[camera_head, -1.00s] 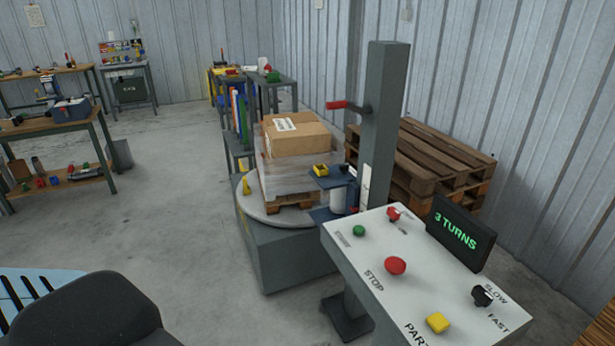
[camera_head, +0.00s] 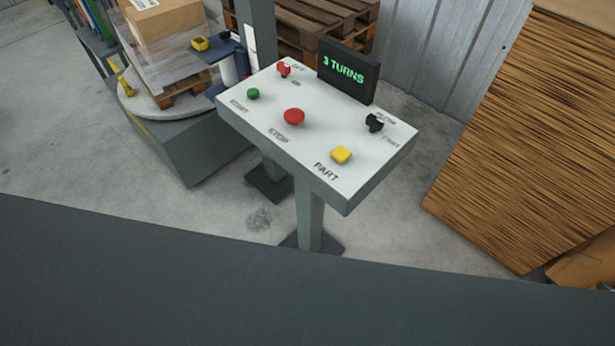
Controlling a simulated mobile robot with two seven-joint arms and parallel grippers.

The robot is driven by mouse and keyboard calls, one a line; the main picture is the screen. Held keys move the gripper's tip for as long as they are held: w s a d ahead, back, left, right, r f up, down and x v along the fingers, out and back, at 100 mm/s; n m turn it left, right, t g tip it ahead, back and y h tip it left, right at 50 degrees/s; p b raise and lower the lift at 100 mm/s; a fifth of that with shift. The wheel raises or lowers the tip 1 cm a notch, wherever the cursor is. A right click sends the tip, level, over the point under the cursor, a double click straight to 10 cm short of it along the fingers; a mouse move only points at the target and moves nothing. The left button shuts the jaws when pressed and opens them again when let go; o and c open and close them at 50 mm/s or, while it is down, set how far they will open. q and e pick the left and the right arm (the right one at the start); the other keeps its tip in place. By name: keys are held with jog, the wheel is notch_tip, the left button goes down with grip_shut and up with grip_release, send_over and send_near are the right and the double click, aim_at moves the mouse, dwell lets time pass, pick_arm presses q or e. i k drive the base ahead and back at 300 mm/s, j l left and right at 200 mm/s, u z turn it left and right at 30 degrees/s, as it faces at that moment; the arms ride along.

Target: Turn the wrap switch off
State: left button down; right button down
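The white-topped control panel (camera_head: 250,115) stands on a grey post in the middle of the view. A small red knob (camera_head: 284,69) sits at its far left corner, beside a label that seems to read OFF. It looks like the wrap switch, but its exact position is too small to tell. The panel also has a green button (camera_head: 253,94), a large red STOP button (camera_head: 293,117), a yellow PART button (camera_head: 341,155) and a black knob (camera_head: 374,122). The display (camera_head: 348,71) reads 3 TURNS. Neither of my grippers is in view.
The wrapping turntable (camera_head: 135,105) with a wrapped load and a cardboard box (camera_head: 160,18) is behind the panel at the left. Wooden pallets (camera_head: 325,25) stand behind. A large brown striped stack (camera_head: 535,130) is at the right. Bare floor (camera_head: 225,210) lies around the panel's post.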

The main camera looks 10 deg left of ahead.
aim_at(284, 69)
jog(key=i+j+z, duration=0.1)
jog(key=j, duration=0.25)
jog(key=i+j+z, duration=0.1)
jog(key=j, duration=0.25)
jog(key=i+j+z, duration=0.1)
jog(key=i+j, duration=0.15)
jog(key=i+j+z, duration=0.1)
jog(key=j, duration=0.4)
jog(key=i+j+z, duration=0.1)
jog(key=j, duration=0.3)
jog(key=i+l, duration=0.1)
jog(key=l, duration=0.25)
jog(key=i+l, duration=0.15)
jog(key=l, duration=0.2)
